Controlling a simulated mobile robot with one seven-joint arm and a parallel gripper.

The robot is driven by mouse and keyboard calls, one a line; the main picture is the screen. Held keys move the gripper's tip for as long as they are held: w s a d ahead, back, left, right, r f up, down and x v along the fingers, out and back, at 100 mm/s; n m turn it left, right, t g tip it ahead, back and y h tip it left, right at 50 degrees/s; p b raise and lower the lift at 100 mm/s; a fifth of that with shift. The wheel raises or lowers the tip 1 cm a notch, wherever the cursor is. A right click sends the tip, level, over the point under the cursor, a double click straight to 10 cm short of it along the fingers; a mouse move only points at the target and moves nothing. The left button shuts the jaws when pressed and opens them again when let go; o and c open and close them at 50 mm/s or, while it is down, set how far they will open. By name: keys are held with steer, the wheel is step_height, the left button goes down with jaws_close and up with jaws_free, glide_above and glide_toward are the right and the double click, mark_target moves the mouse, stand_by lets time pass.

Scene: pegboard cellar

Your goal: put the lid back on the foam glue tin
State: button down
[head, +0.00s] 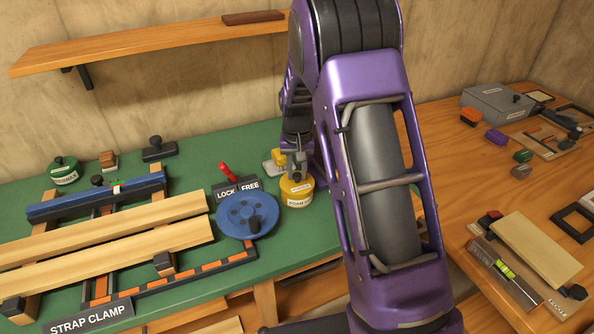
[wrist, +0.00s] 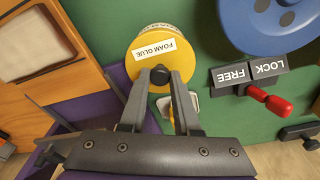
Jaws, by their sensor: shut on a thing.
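The foam glue tin (head: 297,198) is a short yellow tin standing on the green bench top, right of the blue wheel. Its yellow lid (wrist: 150,60), labelled FOAM GLUE, has a dark round knob. My gripper (wrist: 160,80) is shut on this knob, one finger on each side. In the head view my gripper (head: 296,174) points down right above the tin. The lid lies over the tin's mouth, and part of the tin's side label (wrist: 160,27) shows past its edge. I cannot tell whether a small gap remains between lid and rim.
The blue wheel (head: 246,216) and the LOCK/FREE sign (head: 238,188) with a red lever stand left of the tin. A yellow and white item (head: 275,161) sits close behind it. The strap clamp with wooden boards (head: 110,235) fills the bench's left.

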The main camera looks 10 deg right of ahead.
stand_by(0.4)
steer(key=c, duration=0.6)
jaws_free()
steer(key=shift+o, duration=0.4)
steer(key=o, duration=0.4)
steer(key=shift+o, duration=0.2)
steer(key=shift+r+p, duration=1.45)
steer(key=shift+r, duration=2.05)
